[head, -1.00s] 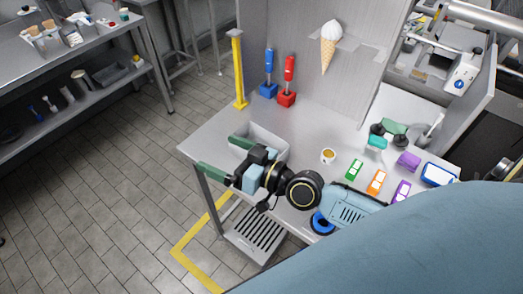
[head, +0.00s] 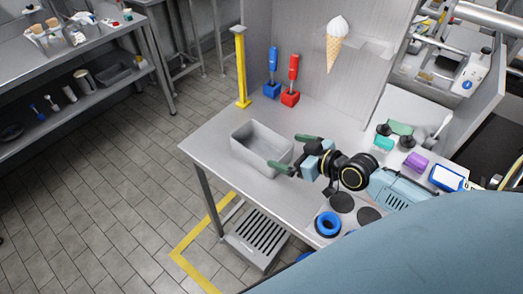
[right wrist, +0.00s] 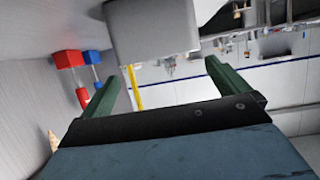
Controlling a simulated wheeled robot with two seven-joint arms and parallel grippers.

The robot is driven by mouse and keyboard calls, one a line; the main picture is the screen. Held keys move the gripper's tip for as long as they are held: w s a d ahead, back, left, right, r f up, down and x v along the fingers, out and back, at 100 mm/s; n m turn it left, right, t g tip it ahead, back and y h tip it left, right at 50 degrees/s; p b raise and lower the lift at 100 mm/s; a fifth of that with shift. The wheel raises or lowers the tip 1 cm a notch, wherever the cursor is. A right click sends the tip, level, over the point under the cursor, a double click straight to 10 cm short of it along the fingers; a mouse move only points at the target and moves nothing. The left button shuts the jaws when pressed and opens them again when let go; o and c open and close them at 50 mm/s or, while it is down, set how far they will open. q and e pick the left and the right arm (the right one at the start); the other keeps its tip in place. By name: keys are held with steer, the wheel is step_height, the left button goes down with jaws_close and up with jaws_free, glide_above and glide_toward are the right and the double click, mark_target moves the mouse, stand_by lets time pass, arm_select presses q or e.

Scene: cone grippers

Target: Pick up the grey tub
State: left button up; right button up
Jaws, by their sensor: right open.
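The grey tub (head: 250,157) is an open, rectangular bin that stands upright on the metal table, near its left end. My right gripper (head: 294,152) is open and empty. Its green fingers point left at the tub's right end, one finger on the far side and one by the near right corner. I cannot tell whether that finger touches the tub. In the right wrist view the tub (right wrist: 152,32) shows beyond the open fingers (right wrist: 165,85), above the gap between them. My left gripper is not in view.
A yellow post (head: 241,65), a blue-handled tool (head: 272,75) and a red-handled tool (head: 291,80) stand behind the tub. A blue ring (head: 327,224) lies near the front edge. A purple block (head: 416,162) is at the right. The table (head: 213,138) is clear left of the tub.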

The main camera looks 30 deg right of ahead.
steer(key=shift+x, duration=3.85)
steer(key=c, duration=0.7)
